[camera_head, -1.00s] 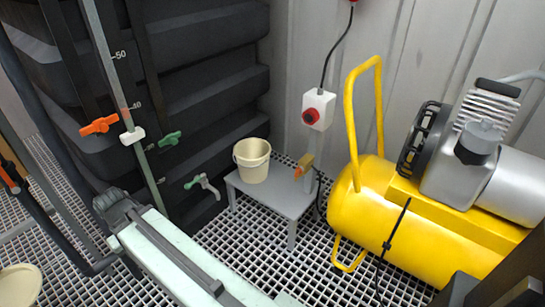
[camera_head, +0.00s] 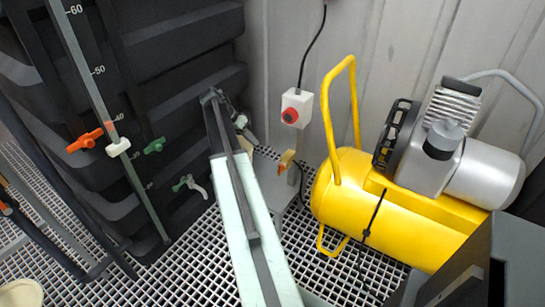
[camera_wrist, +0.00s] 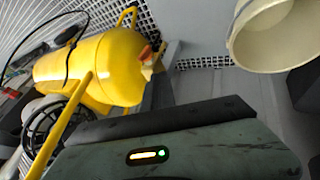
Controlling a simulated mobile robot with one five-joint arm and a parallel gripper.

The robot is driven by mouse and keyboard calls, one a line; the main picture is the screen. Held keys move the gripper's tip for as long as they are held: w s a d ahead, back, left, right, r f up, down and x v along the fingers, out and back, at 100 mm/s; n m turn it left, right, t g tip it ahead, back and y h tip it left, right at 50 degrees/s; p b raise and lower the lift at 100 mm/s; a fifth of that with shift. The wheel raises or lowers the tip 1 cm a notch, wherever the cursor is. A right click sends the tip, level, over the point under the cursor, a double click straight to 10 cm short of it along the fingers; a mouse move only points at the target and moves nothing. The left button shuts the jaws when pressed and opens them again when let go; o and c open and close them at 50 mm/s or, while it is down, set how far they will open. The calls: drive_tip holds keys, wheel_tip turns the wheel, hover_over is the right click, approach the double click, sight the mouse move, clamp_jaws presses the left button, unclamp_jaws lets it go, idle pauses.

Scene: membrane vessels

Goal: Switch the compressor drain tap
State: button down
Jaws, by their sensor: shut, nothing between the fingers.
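The yellow compressor (camera_head: 375,205) stands at the right in the head view and at upper left in the wrist view (camera_wrist: 90,72). Its drain tap (camera_head: 287,158), a small brass piece with an orange handle, is at the tank's left end. The tap also shows in the wrist view (camera_wrist: 148,62), near the tank end. My gripper (camera_head: 246,133) is shut and empty, partly hidden by my arm, to the left of the tap and apart from it. The fingertips are not clear in either view.
A grey stand (camera_head: 275,180) is below the tap. A red-button switch box (camera_head: 296,108) is above. A dark ribbed tank with orange (camera_head: 84,141) and green (camera_head: 154,146) valves is left.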

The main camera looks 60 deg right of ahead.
drive_tip(key=b, duration=0.9)
approach(281, 168)
drive_tip(key=w+d+f, duration=0.3)
drive_tip(key=f, duration=0.2)
drive_tip(key=shift+s+d, duration=0.15)
drive_tip(key=shift+s, duration=0.85)
drive_tip(key=shift+s+d, duration=0.15)
drive_tip(key=shift+s, duration=0.8)
drive_tip(key=shift+s+t+p, duration=0.15)
drive_tip(key=shift+t+p, duration=0.15)
drive_tip(key=shift+p, duration=0.05)
